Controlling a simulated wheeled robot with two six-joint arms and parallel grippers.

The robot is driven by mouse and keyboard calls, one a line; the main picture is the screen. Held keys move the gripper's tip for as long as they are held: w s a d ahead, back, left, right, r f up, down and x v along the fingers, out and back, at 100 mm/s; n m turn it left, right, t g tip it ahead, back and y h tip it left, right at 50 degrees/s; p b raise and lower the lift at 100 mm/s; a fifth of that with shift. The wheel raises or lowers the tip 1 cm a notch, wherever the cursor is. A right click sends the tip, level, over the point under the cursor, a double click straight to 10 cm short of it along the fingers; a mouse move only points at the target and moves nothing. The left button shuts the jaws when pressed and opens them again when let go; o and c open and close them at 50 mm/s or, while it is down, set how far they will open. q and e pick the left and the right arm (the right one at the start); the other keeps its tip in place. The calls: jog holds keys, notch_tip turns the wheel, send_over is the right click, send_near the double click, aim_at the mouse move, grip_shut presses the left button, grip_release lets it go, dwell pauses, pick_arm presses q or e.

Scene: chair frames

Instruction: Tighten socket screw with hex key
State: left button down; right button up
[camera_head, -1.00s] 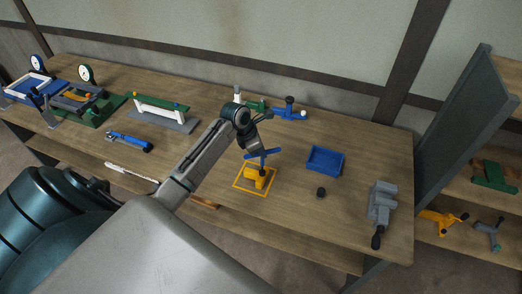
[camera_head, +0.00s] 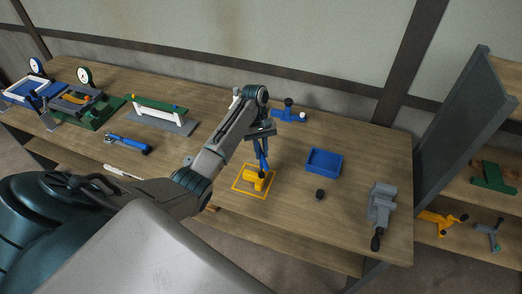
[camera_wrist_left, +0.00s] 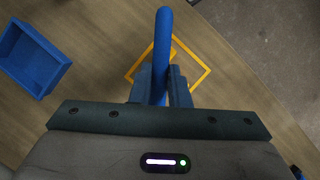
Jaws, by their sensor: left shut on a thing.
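My left gripper (camera_head: 262,146) is above the yellow block (camera_head: 255,182) and shut on a blue hex key (camera_head: 263,162). In the head view the key slants down toward the block; I cannot tell whether its tip touches. In the left wrist view the key (camera_wrist_left: 164,45) stands between the two fingers of my left gripper (camera_wrist_left: 161,88). It hides most of the block there. The block stands inside a yellow square outline (camera_head: 236,188) on the table. The socket screw cannot be made out. My right gripper is not in view.
A blue open bin (camera_head: 323,162) and a small black knob (camera_head: 320,194) are right of the block. A grey vise (camera_head: 381,203) stands near the right end. A blue-handled tool (camera_head: 128,143) and a green-and-white fixture (camera_head: 160,108) are to the left. Bare tabletop surrounds the outline.

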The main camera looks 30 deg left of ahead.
pick_arm(q)
jog(key=shift+a+f, duration=0.1)
jog(key=shift+f, duration=0.4)
dwell(0.4)
